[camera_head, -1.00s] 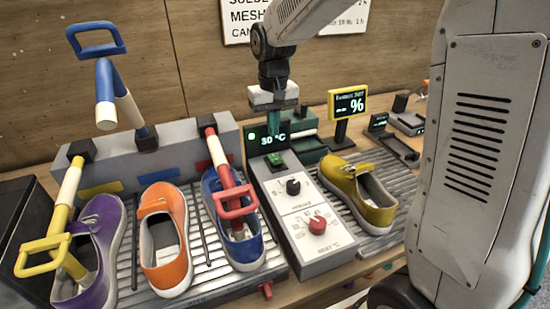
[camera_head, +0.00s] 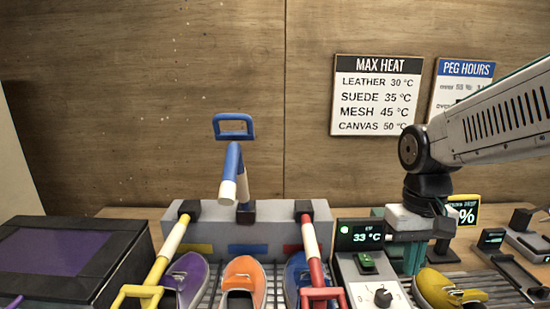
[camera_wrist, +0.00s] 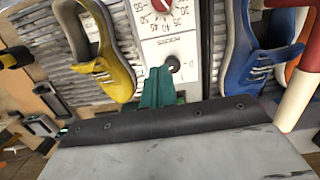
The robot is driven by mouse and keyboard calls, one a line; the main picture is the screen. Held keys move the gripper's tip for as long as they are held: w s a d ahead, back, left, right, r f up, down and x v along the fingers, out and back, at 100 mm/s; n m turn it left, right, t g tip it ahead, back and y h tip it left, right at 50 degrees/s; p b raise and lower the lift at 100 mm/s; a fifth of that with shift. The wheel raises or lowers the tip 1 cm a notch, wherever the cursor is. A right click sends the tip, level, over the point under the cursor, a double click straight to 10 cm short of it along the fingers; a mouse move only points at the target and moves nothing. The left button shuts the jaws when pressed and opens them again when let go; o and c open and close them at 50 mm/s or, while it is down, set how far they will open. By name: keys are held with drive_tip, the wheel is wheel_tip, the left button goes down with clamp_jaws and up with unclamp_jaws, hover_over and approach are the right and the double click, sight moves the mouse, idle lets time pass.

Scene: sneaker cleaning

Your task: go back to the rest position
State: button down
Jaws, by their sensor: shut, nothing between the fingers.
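My gripper (camera_head: 412,257) is shut and empty, its teal fingers pointing down just right of the control box's display (camera_head: 359,236). In the wrist view its closed fingers (camera_wrist: 157,88) show in front of the control panel (camera_wrist: 168,22), below the black knob. The display reads 33 °C with a green light lit. No contact between my fingers and the box is clear.
Purple (camera_head: 186,275), orange (camera_head: 244,275) and blue (camera_head: 297,272) shoes are on the left rack, under yellow, blue and red-handled arms. A yellow shoe (camera_head: 440,290) is at right. A black box (camera_head: 70,255) stands far left. A MAX HEAT sign (camera_head: 376,95) hangs on the wall.

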drive_tip(key=s+d+r+t, duration=0.1)
drive_tip(key=s+r+t, duration=0.1)
drive_tip(key=s, duration=1.2)
drive_tip(key=shift+d+r+t, duration=0.2)
drive_tip(key=shift+r+t, duration=0.1)
drive_tip(key=shift+r, duration=0.5)
